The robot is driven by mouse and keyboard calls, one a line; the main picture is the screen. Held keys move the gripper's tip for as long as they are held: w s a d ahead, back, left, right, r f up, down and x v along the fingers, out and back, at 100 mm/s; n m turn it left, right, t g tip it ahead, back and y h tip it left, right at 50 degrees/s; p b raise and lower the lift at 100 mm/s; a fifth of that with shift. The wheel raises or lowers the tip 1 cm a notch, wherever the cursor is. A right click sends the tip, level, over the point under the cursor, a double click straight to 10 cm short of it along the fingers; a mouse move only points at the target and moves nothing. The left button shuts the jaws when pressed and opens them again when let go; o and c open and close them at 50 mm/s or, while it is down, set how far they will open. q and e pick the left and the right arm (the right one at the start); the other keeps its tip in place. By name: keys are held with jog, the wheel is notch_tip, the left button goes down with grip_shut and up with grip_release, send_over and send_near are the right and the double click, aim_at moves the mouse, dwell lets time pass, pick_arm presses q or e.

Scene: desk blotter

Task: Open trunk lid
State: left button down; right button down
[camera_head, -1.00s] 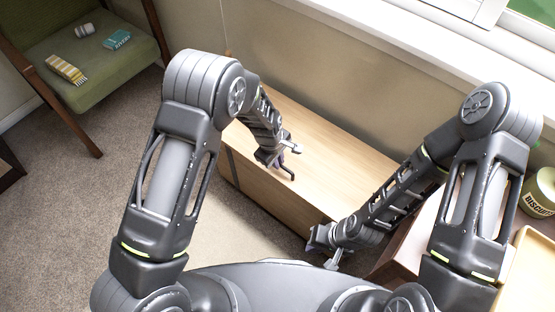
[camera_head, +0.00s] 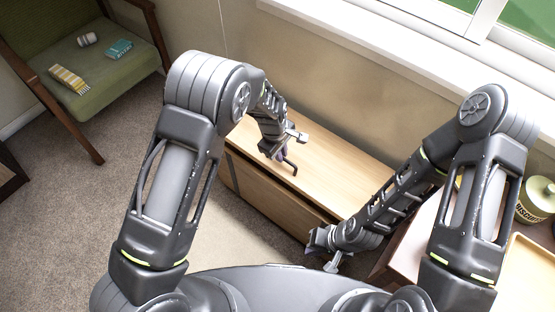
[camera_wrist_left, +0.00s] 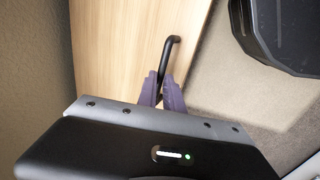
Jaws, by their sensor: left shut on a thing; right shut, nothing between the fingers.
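The trunk is a low wooden box whose front (camera_head: 262,192) faces me, below the window wall. Its light wood lid (camera_head: 335,165) also fills the upper middle of the left wrist view (camera_wrist_left: 115,45). A dark line runs under the lid's front edge, and the lid looks slightly raised. A bent black handle (camera_wrist_left: 168,50) stands on the lid near its front edge. My left gripper (camera_head: 283,156) is shut on the handle, with its purple fingers (camera_wrist_left: 163,92) around it. My right gripper (camera_head: 334,262) is shut and empty, in front of the trunk's right end.
A green armchair (camera_head: 100,60) with small items on its seat stands at the upper left. A biscuit tin (camera_head: 536,203) and a tray (camera_head: 530,265) sit on a brown surface at the right. The windowsill (camera_head: 370,50) runs behind the trunk. Carpet (camera_head: 85,210) is clear at the left.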

pick_arm(q)
jog(key=w+d+r+p, duration=0.1)
jog(key=w+d+r, duration=0.3)
jog(key=w+r, duration=0.2)
notch_tip(320, 180, up, 2)
jog(key=shift+w+d+r+p, duration=0.2)
jog(key=shift+d+p, duration=0.1)
jog(key=shift+p, duration=0.1)
jog(key=shift+s, duration=0.1)
